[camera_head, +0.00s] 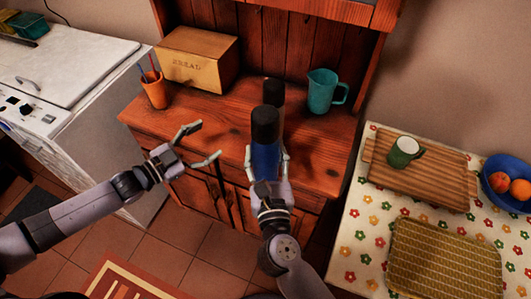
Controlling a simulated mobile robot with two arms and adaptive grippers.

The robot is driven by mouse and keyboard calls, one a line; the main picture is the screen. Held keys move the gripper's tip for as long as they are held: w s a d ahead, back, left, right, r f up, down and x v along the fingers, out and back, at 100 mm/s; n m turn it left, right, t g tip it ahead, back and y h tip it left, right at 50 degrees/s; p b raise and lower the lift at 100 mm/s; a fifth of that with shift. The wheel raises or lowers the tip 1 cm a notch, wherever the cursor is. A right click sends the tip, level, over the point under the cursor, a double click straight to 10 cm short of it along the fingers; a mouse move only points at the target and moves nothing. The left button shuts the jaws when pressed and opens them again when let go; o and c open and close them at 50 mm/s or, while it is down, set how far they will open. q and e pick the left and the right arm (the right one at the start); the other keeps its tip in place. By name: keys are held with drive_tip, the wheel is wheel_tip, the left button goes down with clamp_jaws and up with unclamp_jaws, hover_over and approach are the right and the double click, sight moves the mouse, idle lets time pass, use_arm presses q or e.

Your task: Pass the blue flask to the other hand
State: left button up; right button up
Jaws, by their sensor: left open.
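The blue flask (266,160) with a black cap stands upright in the camera_head view, in front of the wooden cabinet. My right gripper (267,156) has its fingers on both sides of the blue body and is shut on it. My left gripper (210,139) is open and empty, left of the flask. Its two fingers point right toward the flask, with a clear gap between. The flask's lower end is hidden by my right gripper.
A dark-topped cylinder (274,92) stands behind the flask, partly hidden. The wooden counter (215,112) also bears a bread box (198,60), an orange cup (154,92) and a teal jug (322,92). The flowered table (363,218) at right holds boards, a mug and a fruit bowl.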

use_arm(q)
drive_tip(key=s+a+f+n+y, duration=0.1)
drive_tip(key=a+f+n+y, duration=0.15)
drive_tip(key=f, duration=0.55)
drive_tip(key=s+a+f+n+y, duration=0.1)
drive_tip(key=s+a+f+y, duration=0.15)
drive_tip(key=f, duration=0.65)
drive_tip(key=s+a+f+n+y, duration=0.1)
drive_tip(key=a+f+n+y, duration=0.2)
drive_tip(key=f, duration=0.5)
drive_tip(key=s+a+f+n+g+y, duration=0.1)
drive_tip(key=s+f+n+g+y, duration=0.4)
drive_tip(key=s+f, duration=1.6)
drive_tip(key=s+d+f+g, duration=0.1)
drive_tip(key=s+d+g, duration=0.1)
drive_tip(key=s, duration=0.8)
drive_tip(key=s+d+f+g+h, duration=0.1)
drive_tip(key=s+g, duration=0.3)
drive_tip(key=s, duration=0.6)
drive_tip(key=shift+d+f, duration=0.6)
